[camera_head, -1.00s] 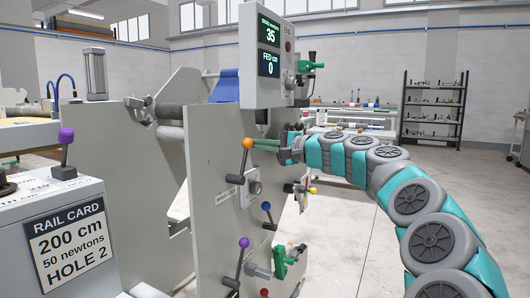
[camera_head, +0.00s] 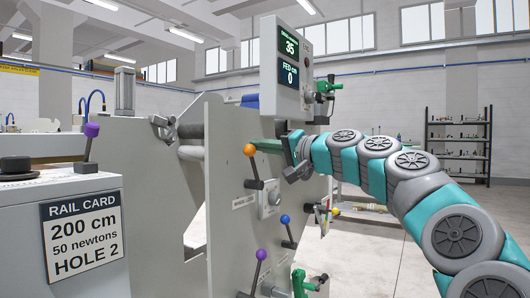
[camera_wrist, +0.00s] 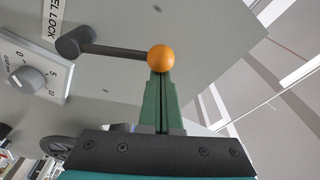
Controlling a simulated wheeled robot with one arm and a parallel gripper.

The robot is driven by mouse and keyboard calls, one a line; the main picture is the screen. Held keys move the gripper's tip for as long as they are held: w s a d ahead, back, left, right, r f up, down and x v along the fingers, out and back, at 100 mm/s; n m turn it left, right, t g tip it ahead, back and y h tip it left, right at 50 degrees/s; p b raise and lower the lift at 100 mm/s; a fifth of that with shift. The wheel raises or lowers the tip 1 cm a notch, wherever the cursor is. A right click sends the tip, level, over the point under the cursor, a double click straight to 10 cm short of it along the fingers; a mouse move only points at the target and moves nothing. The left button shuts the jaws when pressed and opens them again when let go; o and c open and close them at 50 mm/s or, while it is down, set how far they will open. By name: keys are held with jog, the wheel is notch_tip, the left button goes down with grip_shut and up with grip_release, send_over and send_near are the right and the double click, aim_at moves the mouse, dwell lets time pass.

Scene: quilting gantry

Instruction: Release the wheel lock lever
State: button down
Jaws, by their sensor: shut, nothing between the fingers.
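The wheel lock lever has an orange ball knob (camera_head: 249,150) on a dark shaft, on the grey panel of the gantry. Its knob stands above and slightly left of its pivot in the head view. In the wrist view the lever's shaft (camera_wrist: 115,50) runs from the pivot at left to the orange ball. A partly cut-off label (camera_wrist: 50,18) reading "EL LOCK" is beside the pivot. My gripper (camera_head: 258,144) has its green fingers closed together, with nothing between them. Their tips (camera_wrist: 160,78) are right at the ball, seemingly touching it; exact contact is unclear.
A dial (camera_head: 270,197) sits right of the lever. Lower down are a blue-knobbed lever (camera_head: 285,219) and a purple-knobbed lever (camera_head: 261,254). A display box (camera_head: 287,65) stands above. Open floor lies right.

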jog(key=shift+s+a+f, duration=0.1)
jog(key=shift+s+a, duration=0.2)
jog(key=shift+s, duration=0.1)
dwell(0.3)
jog(key=w+d+r+p, duration=0.1)
jog(key=w+r+p, duration=0.1)
jog(key=shift+w+d+r, duration=0.35)
jog(key=shift+w+r, duration=0.05)
jog(key=v, duration=0.9)
jog(key=shift+s+d+f+p, duration=0.15)
jog(key=shift+s+f+p, duration=0.1)
jog(key=shift+s+p, duration=0.05)
